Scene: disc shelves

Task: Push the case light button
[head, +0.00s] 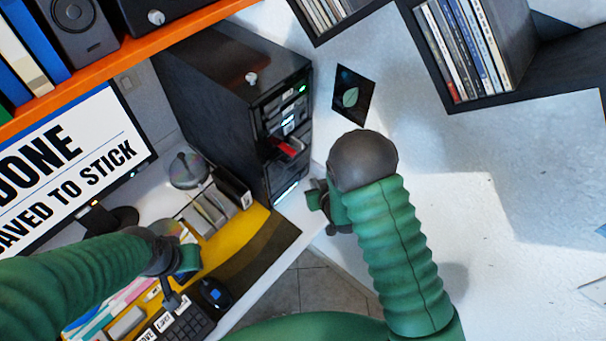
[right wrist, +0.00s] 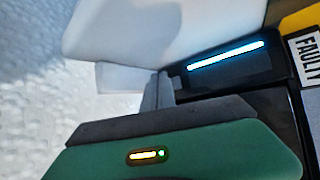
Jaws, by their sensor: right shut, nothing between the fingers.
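The black computer case (head: 215,85) stands at the back of the desk, with lit drives on its front. A glowing blue-white light strip (head: 286,192) runs low on that front, and it also shows in the right wrist view (right wrist: 226,55). I cannot make out a separate light button. My right gripper (head: 318,196) is shut and empty, just right of the lower front of the case. In the right wrist view its fingertips (right wrist: 160,92) are close to the dark panel left of the strip; contact is unclear. My left gripper (head: 178,275) is over the desk near the keyboard.
A monitor (head: 65,165) stands left of the case, under an orange shelf (head: 130,57). A disc spindle (head: 188,170), a keyboard (head: 180,325) and a mouse (head: 214,294) are on the desk. Dark disc shelves (head: 515,85) hang on the white wall at right.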

